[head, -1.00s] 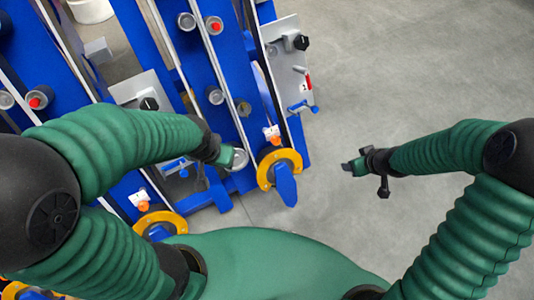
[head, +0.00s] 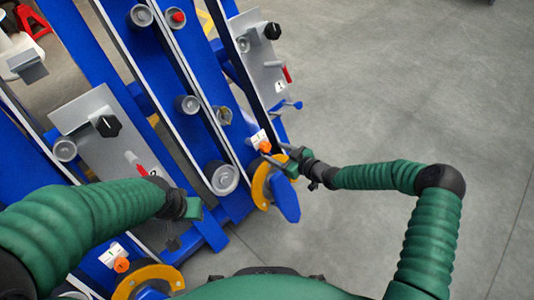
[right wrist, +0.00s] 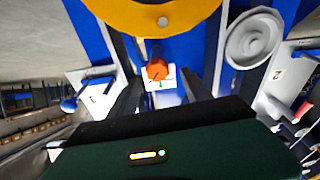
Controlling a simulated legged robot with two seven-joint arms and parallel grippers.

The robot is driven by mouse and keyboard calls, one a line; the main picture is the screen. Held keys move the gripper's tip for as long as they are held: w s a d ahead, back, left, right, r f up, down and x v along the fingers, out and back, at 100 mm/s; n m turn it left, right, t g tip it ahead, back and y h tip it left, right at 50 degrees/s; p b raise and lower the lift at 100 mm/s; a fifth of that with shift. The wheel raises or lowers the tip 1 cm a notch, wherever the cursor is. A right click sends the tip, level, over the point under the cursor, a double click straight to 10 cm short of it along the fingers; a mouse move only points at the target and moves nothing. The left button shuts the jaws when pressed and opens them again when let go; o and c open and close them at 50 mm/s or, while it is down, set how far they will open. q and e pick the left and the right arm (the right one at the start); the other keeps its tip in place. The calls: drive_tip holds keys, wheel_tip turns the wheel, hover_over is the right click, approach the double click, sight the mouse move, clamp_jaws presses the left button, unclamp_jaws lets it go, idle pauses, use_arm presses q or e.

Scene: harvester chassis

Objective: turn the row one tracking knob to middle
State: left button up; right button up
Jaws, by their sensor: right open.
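The row one tracking knob is a small orange knob (head: 264,147) on a white plate (head: 256,138), beside the panel marked 1 and just above a yellow ring. In the right wrist view the orange knob (right wrist: 157,70) is near the centre, in front of its white plate. My right gripper (head: 277,156) is open at the knob, and its two dark fingers (right wrist: 157,95) lie either side of it in the right wrist view. Contact cannot be made out. My left gripper (head: 188,207) is over the chassis at lower middle; its jaws are not clear.
The panel marked 1 (head: 262,65) carries a black knob (head: 272,31) and a red handle. A yellow ring (head: 262,185) sits close below the orange knob. A second orange knob (head: 121,265) is at lower left. Open grey floor (head: 400,90) lies to the right.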

sight(268, 149)
drive_tip(key=b+x, duration=0.1)
drive_tip(key=x, duration=0.3)
drive_tip(key=shift+w+d+f+b, duration=0.1)
drive_tip(key=shift+w+f+b, duration=0.2)
drive_tip(key=shift+w+b, duration=0.1)
use_arm(q)
drive_tip(key=shift+d+f, duration=0.15)
drive_tip(key=shift+f, duration=0.45)
drive_tip(key=shift+d+f, duration=0.15)
drive_tip(key=shift+f, duration=0.45)
use_arm(e)
drive_tip(key=shift+a, duration=0.3)
use_arm(q)
drive_tip(key=shift+d, duration=0.1)
use_arm(e)
drive_tip(key=shift+d, duration=0.1)
clamp_jaws()
